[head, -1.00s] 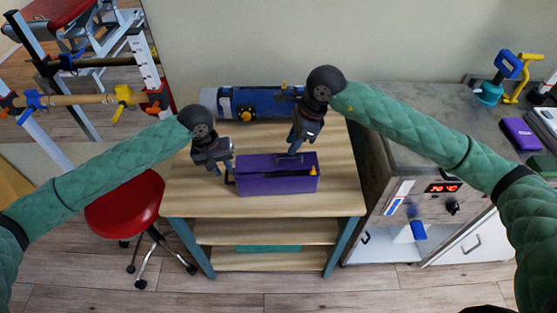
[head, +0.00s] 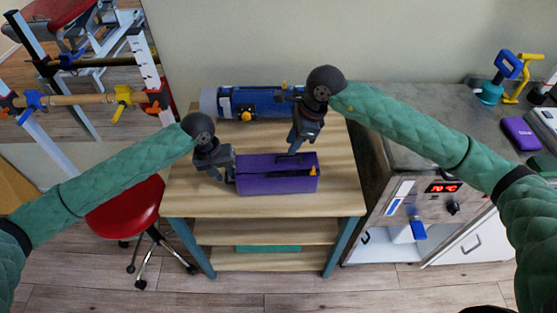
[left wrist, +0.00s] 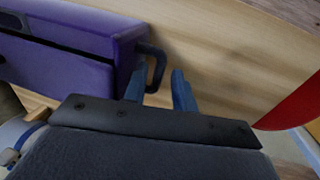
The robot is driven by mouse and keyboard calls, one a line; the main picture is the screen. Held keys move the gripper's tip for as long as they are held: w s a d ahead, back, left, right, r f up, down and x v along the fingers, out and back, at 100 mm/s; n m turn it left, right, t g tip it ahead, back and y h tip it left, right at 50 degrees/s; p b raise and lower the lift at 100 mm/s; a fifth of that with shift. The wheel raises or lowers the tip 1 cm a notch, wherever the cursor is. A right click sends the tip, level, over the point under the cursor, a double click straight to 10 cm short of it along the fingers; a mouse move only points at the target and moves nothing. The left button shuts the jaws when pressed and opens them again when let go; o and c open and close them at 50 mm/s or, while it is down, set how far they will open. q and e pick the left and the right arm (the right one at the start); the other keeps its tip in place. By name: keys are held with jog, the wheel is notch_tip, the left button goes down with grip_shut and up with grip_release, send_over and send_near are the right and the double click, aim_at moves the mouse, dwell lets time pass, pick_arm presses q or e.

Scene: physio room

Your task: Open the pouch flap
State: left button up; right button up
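The purple pouch (head: 275,182) stands on the wooden table top, with a dark line along its upper face and a small yellow tab at its right end. In the left wrist view the pouch (left wrist: 70,65) shows an upper part and a lower part with a seam between them. A dark loop (left wrist: 158,62) sticks out from its end. My left gripper (head: 229,178) is at the pouch's left end. Its blue fingers (left wrist: 159,92) are apart, with the loop reaching into the gap. My right gripper (head: 294,151) points down at the pouch's back top edge; its fingertip gap is unclear.
A blue roll-shaped bag (head: 255,103) lies behind the pouch at the wall. A red stool (head: 130,210) stands left of the table (head: 340,204). A grey counter (head: 430,110) with a heated unit is on the right. The table's front strip is clear.

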pick_arm(q)
grip_shut()
pick_arm(e)
jog(key=shift+f, duration=0.2)
jog(key=shift+f, duration=2.2)
jog(key=c, duration=0.6)
